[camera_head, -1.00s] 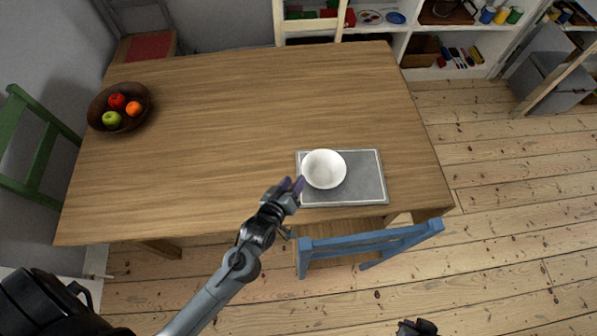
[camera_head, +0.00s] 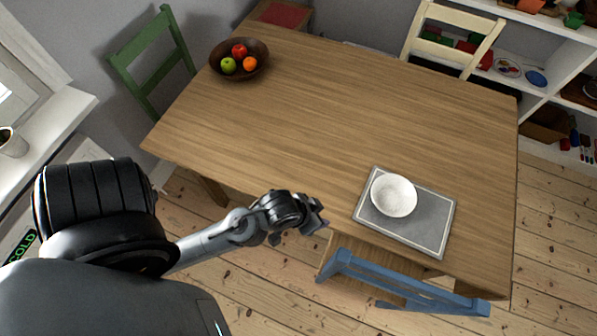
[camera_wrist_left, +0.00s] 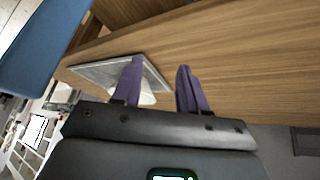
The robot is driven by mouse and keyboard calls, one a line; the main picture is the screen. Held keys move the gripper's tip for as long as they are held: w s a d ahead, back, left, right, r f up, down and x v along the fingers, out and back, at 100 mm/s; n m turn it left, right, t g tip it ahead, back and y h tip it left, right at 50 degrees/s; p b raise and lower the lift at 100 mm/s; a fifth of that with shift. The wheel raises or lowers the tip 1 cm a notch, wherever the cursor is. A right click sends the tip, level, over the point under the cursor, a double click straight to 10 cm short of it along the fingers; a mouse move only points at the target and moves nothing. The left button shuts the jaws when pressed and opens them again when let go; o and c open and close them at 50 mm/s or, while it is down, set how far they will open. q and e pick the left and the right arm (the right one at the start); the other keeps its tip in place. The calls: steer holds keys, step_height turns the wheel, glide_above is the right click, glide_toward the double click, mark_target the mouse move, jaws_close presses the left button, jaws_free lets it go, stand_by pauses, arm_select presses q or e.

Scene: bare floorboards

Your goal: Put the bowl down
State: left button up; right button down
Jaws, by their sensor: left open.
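A white bowl (camera_head: 393,195) sits upright on a grey tray (camera_head: 408,232) with a pale rim, near the front right of the wooden table. My left gripper (camera_head: 318,220) is open and empty, to the left of the tray and apart from the bowl, by the table's front edge. In the left wrist view, the two purple fingers (camera_wrist_left: 158,88) are spread apart. The tray (camera_wrist_left: 95,72) shows there beyond the left finger, and the bowl (camera_wrist_left: 147,98) is mostly hidden behind that finger. My right gripper is not in view.
A dark wooden bowl of fruit (camera_head: 260,72) stands at the table's far left corner. A blue chair (camera_head: 400,288) stands at the front edge, close to the tray. The middle of the table (camera_head: 330,120) is clear.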

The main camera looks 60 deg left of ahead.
arm_select(q)
steer(key=s, duration=0.1)
steer(key=s+r+m+g, duration=0.1)
steer(key=s, duration=0.1)
steer(key=s+a+m+g, duration=0.1)
steer(key=s, duration=0.1)
steer(key=shift+a+r+y, duration=0.1)
steer(key=shift+r+y, duration=0.1)
steer(key=shift+y, duration=0.1)
steer(key=shift+r, duration=0.1)
